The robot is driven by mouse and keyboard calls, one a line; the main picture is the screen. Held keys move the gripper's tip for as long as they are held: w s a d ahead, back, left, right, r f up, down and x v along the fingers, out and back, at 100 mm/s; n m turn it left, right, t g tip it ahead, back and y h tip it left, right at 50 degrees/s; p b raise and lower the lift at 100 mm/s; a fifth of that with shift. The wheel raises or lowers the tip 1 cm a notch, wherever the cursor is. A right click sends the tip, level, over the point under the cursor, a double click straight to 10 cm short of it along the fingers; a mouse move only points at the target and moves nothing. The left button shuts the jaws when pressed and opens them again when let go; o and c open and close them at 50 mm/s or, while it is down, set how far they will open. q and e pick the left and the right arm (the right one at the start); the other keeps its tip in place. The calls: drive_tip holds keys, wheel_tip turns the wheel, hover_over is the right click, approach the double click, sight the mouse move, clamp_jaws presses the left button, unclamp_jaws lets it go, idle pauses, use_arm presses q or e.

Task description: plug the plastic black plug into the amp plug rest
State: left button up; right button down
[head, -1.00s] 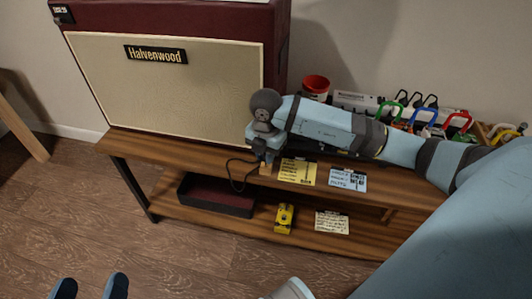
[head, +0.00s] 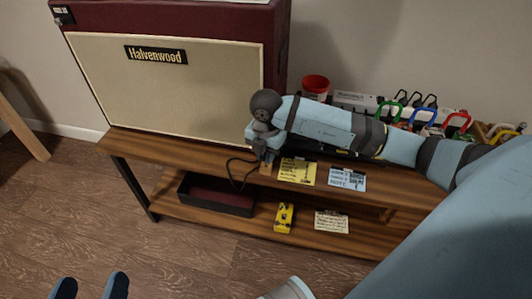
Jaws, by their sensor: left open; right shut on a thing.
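My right gripper (head: 266,158) is at the front edge of the wooden bench, just right of the amp (head: 165,95) labelled Halvenwood. It is shut on what appears to be the black plug; the plug is small and mostly hidden by the fingers. A black cable (head: 232,172) loops down from there in front of the bench. A small light-brown block (head: 266,169), possibly the plug rest, shows just under the fingertips; I cannot tell whether the plug touches it. My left gripper (head: 90,288) is open and empty at the bottom left, above the floor, with only its fingertips in view.
The lower shelf (head: 262,222) holds a dark tray (head: 217,195), a yellow pedal (head: 284,217) and a paper card (head: 332,222). A red cup (head: 315,86) and several coloured clamps (head: 425,115) stand behind my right arm.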

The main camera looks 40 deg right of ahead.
drive_tip(key=shift+f, duration=0.55)
drive_tip(key=shift+f+b, duration=0.4)
drive_tip(key=shift+f, duration=0.2)
idle(0.3)
drive_tip(key=c, duration=1.2)
unclamp_jaws()
drive_tip(key=shift+o, duration=0.9)
drive_tip(key=o, duration=0.4)
